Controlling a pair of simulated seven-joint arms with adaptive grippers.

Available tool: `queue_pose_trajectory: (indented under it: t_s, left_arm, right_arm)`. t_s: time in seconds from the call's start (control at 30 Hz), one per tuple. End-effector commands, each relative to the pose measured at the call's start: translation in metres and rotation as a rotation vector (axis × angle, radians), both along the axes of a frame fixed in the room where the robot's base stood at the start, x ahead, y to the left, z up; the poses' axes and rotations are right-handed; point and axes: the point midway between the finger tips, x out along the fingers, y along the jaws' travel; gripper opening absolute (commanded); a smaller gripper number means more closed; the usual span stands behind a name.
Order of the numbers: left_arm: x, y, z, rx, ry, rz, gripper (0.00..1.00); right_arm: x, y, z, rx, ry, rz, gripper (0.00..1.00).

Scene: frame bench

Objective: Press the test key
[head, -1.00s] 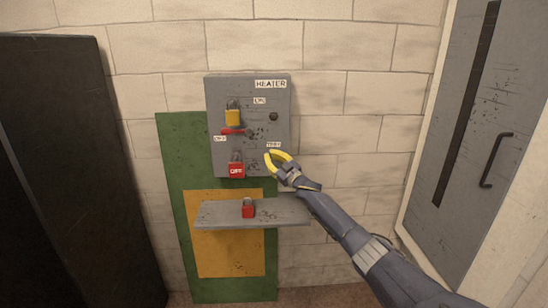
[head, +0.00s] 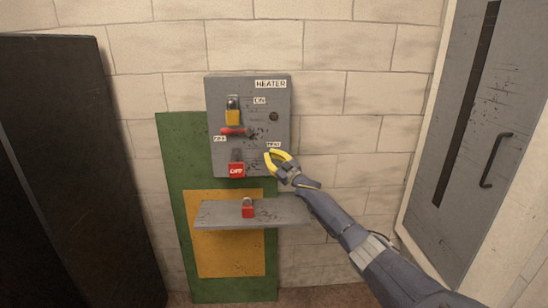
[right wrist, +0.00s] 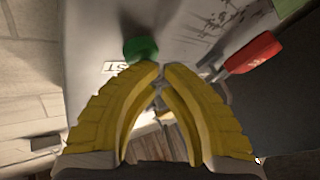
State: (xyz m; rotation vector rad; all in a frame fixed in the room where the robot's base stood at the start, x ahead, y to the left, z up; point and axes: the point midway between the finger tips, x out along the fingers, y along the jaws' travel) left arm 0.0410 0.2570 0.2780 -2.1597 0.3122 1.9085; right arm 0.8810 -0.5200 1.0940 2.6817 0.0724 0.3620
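The grey heater box (head: 220,150) hangs on the wall, with a TEST label (head: 273,145) at its lower right. In the right wrist view a round green key (right wrist: 141,50) sits next to the inverted label (right wrist: 115,68). My right gripper (head: 270,158) has yellow fingers and is in front of the box's lower right, just below the label. It hides the key in the head view. In the right wrist view its fingertips (right wrist: 161,72) meet with nothing between them, close beside the green key. I cannot tell whether they touch it. My left gripper is not in view.
The box carries a yellow padlock (head: 232,117), a red handle (head: 233,131), a red OFF padlock (head: 236,170) and a dark round lamp or knob (head: 274,117). Below, a grey shelf (head: 285,212) holds another red padlock (head: 248,208). A dark cabinet (head: 75,170) stands left, a grey door (head: 500,120) right.

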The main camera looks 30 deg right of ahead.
Motion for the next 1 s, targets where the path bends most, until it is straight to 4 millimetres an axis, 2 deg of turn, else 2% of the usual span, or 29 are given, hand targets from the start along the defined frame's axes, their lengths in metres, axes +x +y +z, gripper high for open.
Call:
queue_pose_trajectory:
  t_s: [0.6,1.0]
  left_arm:
    - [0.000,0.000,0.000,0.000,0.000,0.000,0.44]
    - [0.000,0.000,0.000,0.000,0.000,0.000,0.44]
  right_arm:
    - [-0.017,0.009,0.000,-0.001,0.000,0.000,0.00]
    - [-0.019,0.010,0.000,0.000,0.000,0.000,0.00]
